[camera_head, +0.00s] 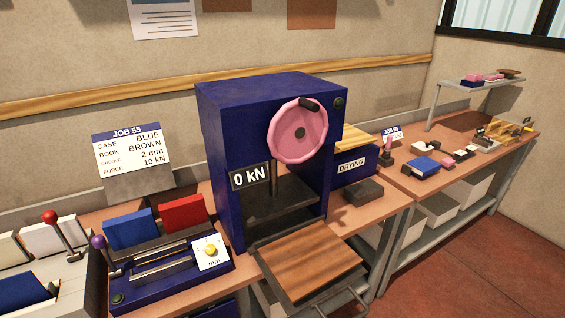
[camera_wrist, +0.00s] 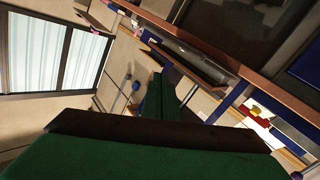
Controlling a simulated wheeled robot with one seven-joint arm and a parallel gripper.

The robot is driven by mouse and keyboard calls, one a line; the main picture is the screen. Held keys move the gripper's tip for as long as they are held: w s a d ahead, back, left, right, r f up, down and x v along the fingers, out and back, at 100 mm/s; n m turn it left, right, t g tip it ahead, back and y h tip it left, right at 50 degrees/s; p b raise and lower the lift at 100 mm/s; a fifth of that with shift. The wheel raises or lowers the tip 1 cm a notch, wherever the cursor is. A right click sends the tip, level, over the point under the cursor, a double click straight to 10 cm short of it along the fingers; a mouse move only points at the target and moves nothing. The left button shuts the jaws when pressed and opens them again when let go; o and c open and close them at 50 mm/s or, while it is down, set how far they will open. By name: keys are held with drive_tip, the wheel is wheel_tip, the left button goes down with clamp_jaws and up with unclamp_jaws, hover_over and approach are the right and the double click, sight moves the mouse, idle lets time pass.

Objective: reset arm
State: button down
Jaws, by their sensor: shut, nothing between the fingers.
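My gripper (camera_wrist: 162,80) shows in the wrist view as narrow green fingers past a dark brown bar and a green body in the foreground. The fingers are together and nothing shows between them. The wrist view is steeply tilted, with a bright window at the left and bench parts at the right. My arm and gripper do not show in the head view.
A blue press (camera_head: 225,130) with a pink handwheel (camera_head: 298,133) and a "0 kN" display stands mid-bench. A wooden board (camera_head: 310,265) lies before it. Blue (camera_head: 130,229) and red (camera_head: 183,214) blocks stand left. A DRYING box (camera_head: 352,166) and shelf (camera_head: 470,84) are right.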

drive_tip(key=s+a+f+g+y, duration=0.1)
drive_tip(key=s+a+f+y, duration=0.1)
drive_tip(key=s+a, duration=0.5)
drive_tip(key=s+a+f+m+g+y, duration=0.1)
drive_tip(key=s+a+f, duration=0.3)
drive_tip(key=s, duration=1)
drive_tip(key=a+y, duration=0.1)
drive_tip(key=a, duration=0.2)
drive_tip(key=shift+f, duration=0.1)
drive_tip(key=shift+d, duration=0.1)
